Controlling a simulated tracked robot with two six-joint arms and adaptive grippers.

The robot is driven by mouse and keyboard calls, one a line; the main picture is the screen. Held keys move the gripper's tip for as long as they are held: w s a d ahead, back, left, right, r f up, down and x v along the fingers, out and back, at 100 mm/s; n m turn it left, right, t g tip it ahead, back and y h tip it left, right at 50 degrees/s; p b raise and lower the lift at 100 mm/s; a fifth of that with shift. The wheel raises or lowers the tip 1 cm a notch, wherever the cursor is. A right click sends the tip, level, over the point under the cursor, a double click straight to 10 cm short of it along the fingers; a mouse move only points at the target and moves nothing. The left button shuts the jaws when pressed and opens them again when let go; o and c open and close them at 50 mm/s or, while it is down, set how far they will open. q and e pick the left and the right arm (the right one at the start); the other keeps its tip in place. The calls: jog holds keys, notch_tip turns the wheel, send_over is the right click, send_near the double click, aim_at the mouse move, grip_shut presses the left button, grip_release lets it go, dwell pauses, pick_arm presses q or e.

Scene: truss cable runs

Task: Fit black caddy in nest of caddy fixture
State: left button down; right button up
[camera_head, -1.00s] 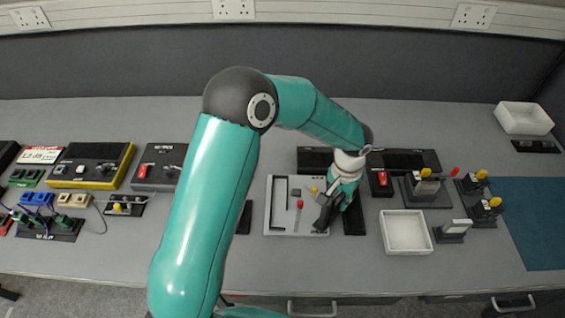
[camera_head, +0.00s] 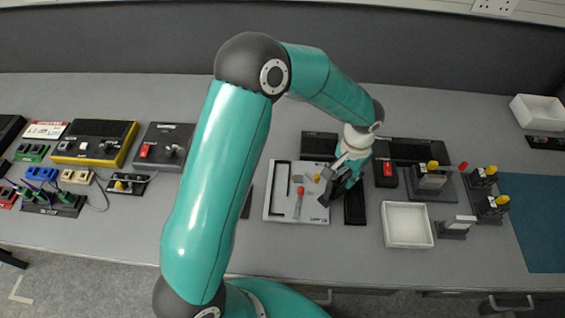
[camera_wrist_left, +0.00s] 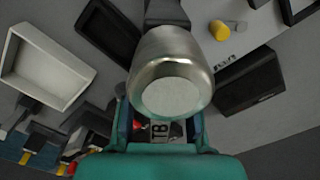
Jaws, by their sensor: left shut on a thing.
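My left gripper (camera_head: 338,186) is over the right edge of a light grey plate (camera_head: 283,214). It is shut on a dark thing, likely the black caddy, though its shape is mostly hidden by the fingers and wrist. In the left wrist view the gripper (camera_wrist_left: 158,130) shows at the bottom, with a metal cylinder (camera_wrist_left: 172,85) covering the middle. A black raised-rim frame (camera_head: 355,208) lies right of the plate; it also shows in the wrist view (camera_wrist_left: 82,22). I cannot tell which of these has the caddy nest. My right gripper is not in view.
A white tray (camera_head: 408,242) stands right of the frame. A red switch (camera_head: 387,169) and grey blocks with yellow knobs stand behind it. Black and yellow control boxes are at left. The front middle is clear.

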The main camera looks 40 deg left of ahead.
pick_arm(q)
jog(key=shift+w+a+r+m, duration=0.15)
jog(key=shift+a+r+m, duration=0.15)
jog(key=shift+m, duration=0.25)
jog(key=shift+w+a+r+m, duration=0.15)
jog(key=shift+r+m, duration=0.2)
jog(key=shift+m, duration=0.2)
jog(key=s+a+m, duration=0.4)
jog(key=m, duration=0.4)
jog(key=s+a+f+m, duration=0.1)
jog(key=s+a+m, duration=0.3)
jog(key=m, duration=0.4)
jog(key=s+a+m+b, duration=0.1)
jog(key=s+a+m, duration=0.2)
jog(key=m, duration=0.6)
jog(key=shift+s+a+f, duration=0.3)
jog(key=shift+s+a, duration=0.1)
jog(key=shift+a, duration=0.05)
jog(key=shift+r+p, duration=0.1)
jog(key=shift+p, duration=0.25)
jog(key=shift+f, duration=0.3)
jog(key=shift+f+b, duration=0.35)
jog(key=shift+b, duration=0.05)
